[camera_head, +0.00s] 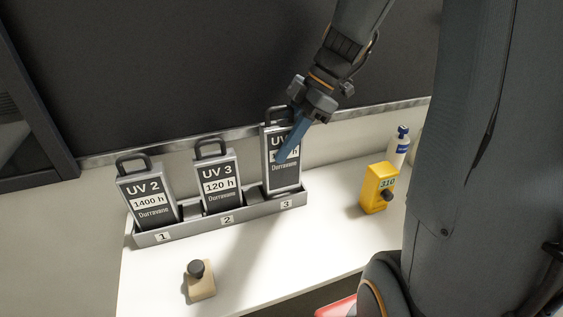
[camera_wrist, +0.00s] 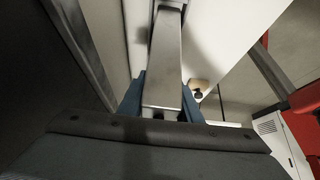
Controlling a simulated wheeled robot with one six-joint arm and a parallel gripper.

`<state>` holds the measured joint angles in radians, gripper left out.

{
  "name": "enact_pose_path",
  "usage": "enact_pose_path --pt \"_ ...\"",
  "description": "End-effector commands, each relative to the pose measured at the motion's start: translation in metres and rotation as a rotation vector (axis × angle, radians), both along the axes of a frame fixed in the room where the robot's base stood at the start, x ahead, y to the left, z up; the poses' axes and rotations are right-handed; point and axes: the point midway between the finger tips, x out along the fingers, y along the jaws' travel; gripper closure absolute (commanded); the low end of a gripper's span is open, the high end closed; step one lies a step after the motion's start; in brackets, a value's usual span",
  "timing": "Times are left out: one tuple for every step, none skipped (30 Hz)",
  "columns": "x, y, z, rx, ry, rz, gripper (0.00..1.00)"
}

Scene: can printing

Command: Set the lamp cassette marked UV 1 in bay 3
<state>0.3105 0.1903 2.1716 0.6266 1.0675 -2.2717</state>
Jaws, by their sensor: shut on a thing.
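A dark cassette (camera_head: 284,177) with a silver frame stands upright at bay 3 of the grey rack (camera_head: 250,213). Its label starts with "UV"; a blue finger hides the number and part of the hours. My gripper (camera_head: 290,143) is shut on this cassette from above right. In the wrist view its grey metal body (camera_wrist: 165,60) lies between my blue fingers (camera_wrist: 160,103). The cassette's bottom edge shows just above the rack's front wall, so I cannot tell if it is fully seated. Cassette UV 2 (camera_head: 148,205) stands in bay 1 and UV 3 (camera_head: 219,187) in bay 2.
A beige block with a dark knob (camera_head: 200,281) stands on the white table in front of the rack. The table between rack and yellow box is clear.

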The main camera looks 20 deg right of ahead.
Motion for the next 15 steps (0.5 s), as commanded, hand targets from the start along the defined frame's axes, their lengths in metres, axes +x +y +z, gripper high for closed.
enact_pose_path --pt "0.0 0.0 -0.002 0.0 -0.001 -0.001 1.0" --pt "0.0 0.0 -0.004 0.0 -0.001 -0.001 1.0" --pt "0.0 0.0 -0.006 0.001 0.001 -0.001 1.0" --pt "0.0 0.0 -0.008 0.001 0.001 -0.001 1.0" --pt "0.0 0.001 -0.011 0.002 0.002 -0.001 1.0" --pt "-0.001 0.001 -0.016 0.002 0.002 -0.001 1.0" --pt "-0.001 0.001 -0.02 0.002 0.003 -0.001 1.0" --pt "-0.001 0.001 -0.024 0.002 0.004 -0.001 1.0" --pt "-0.001 0.001 -0.03 0.002 0.004 -0.001 1.0" --pt "-0.001 0.001 -0.034 0.002 0.004 0.0 1.0" --pt "-0.001 0.001 -0.037 0.002 0.003 -0.001 1.0" --pt "-0.001 0.001 -0.041 0.001 0.002 -0.002 1.0" --pt "0.0 0.001 -0.043 0.001 0.001 -0.002 1.0" --pt "0.0 0.0 -0.044 0.001 0.0 -0.001 1.0" --pt "0.0 0.0 -0.045 0.0 -0.001 -0.001 1.0"
